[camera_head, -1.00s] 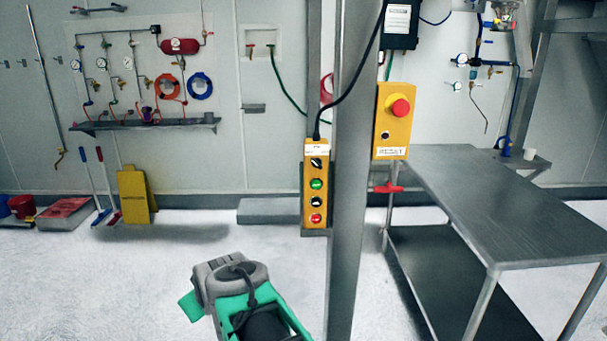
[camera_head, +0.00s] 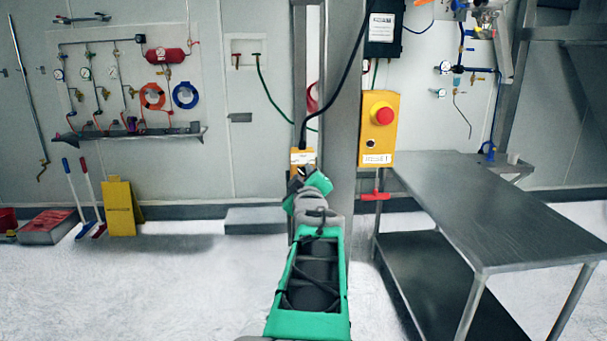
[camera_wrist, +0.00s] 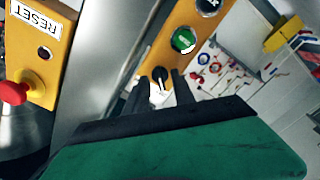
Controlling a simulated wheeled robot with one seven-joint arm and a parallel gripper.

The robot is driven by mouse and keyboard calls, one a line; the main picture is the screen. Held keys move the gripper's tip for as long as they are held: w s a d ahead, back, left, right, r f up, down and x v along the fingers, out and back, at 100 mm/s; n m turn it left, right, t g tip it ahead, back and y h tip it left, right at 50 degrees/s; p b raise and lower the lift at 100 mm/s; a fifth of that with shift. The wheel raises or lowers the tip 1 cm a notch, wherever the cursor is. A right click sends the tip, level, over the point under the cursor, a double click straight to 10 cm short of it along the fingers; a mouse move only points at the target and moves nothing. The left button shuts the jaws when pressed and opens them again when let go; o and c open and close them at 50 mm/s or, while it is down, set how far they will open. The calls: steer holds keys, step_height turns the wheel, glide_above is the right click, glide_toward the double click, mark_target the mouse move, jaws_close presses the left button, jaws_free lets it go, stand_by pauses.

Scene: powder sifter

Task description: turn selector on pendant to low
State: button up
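The yellow pendant (camera_head: 303,157) hangs on a black cable in front of the grey post. In the head view my arm covers all but its top. In the wrist view the pendant (camera_wrist: 186,17) appears upside down, with a black selector (camera_wrist: 159,73) at its label end, then a green button (camera_wrist: 183,40) and another black control (camera_wrist: 208,4). My gripper (camera_wrist: 160,79) is open, its two dark fingers on either side of the selector in the picture. I cannot tell whether they touch it. In the head view my gripper (camera_head: 297,181) is at the pendant's upper part.
The grey post (camera_head: 341,120) stands just right of the pendant. A yellow box with a red emergency button (camera_head: 382,114) and a RESET label is on its right side. A steel table (camera_head: 480,210) stands at the right.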

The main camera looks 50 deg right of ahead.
steer(key=shift+c, duration=0.5)
jaws_close()
